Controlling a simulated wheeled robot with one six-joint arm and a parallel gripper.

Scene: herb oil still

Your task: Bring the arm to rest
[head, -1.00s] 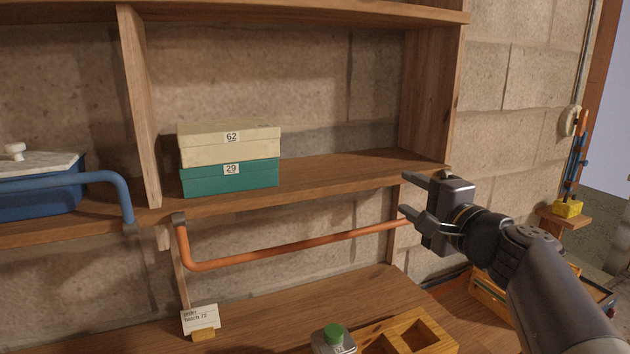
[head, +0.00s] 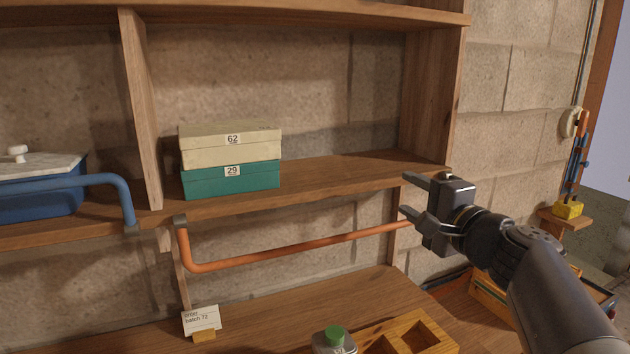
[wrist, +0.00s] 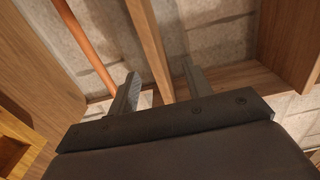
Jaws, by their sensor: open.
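My gripper (head: 408,195) is at the right of the head view, in front of the right end of the wooden shelf. Its two fingers point left and stand apart, with nothing between them that I can see. In the wrist view my gripper (wrist: 160,90) also shows open and empty, with a wooden upright of the rack behind the gap. My arm comes in from the lower right.
A cream box (head: 230,146) sits on a teal box (head: 231,180) on the shelf (head: 330,176). An orange pipe (head: 290,250) runs below it. A blue container (head: 40,200) is at left. A green-capped tin (head: 334,340) and wooden holder (head: 415,335) are on the bench.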

